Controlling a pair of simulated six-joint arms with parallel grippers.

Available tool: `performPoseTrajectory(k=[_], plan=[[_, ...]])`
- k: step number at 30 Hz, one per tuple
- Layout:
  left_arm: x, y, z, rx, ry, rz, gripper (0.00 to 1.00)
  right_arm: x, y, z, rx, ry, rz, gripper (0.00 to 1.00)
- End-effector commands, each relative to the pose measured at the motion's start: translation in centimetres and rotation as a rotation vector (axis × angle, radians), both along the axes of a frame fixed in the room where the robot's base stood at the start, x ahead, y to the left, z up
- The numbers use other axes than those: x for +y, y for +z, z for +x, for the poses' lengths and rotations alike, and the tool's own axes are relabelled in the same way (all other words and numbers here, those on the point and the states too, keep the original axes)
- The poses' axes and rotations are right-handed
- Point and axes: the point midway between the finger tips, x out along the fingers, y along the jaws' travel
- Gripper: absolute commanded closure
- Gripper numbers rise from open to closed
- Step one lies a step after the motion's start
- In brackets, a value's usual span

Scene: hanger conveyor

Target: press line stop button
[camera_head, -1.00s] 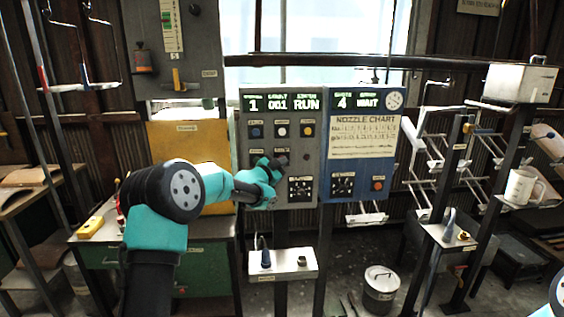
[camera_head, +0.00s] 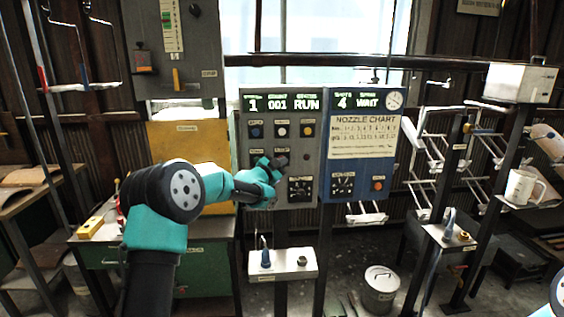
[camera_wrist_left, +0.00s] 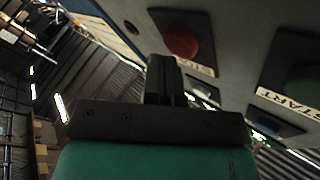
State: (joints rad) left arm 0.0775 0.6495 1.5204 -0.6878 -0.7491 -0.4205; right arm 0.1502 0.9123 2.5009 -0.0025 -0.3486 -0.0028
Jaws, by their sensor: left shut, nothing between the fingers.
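The grey control panel (camera_head: 313,150) stands in the middle of the head view, its display (camera_head: 281,104) reading RUN. My left gripper (camera_head: 282,160) is shut and empty in front of the panel's lower middle. It hides part of the panel behind it. In the left wrist view, the red stop button (camera_wrist_left: 181,40) sits on a dark plate with a STOP label (camera_wrist_left: 194,67). The shut fingertips (camera_wrist_left: 164,65) are just beside and below the red button in that picture; I cannot tell whether they touch it. My right gripper is out of view.
A dark green start button (camera_wrist_left: 303,86) with a START label is right of the stop button in the wrist view. A blue panel (camera_head: 357,160) adjoins the grey one. A small white stand (camera_head: 283,263) is below. A yellow board (camera_head: 186,140) is to the left.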

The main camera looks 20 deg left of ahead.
Motion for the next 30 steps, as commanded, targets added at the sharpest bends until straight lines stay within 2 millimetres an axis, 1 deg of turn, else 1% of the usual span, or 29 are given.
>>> performPoseTrajectory(k=[11,21,30], plan=[[0.03,-0.01,0.06,0.0,0.0,0.0,1.0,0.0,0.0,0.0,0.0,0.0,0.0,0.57],[0.39,-0.05,0.83,0.001,0.0,-0.001,1.0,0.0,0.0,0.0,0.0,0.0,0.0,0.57],[0.41,-0.02,0.83,0.001,0.001,0.0,1.0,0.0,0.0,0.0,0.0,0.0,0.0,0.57]])
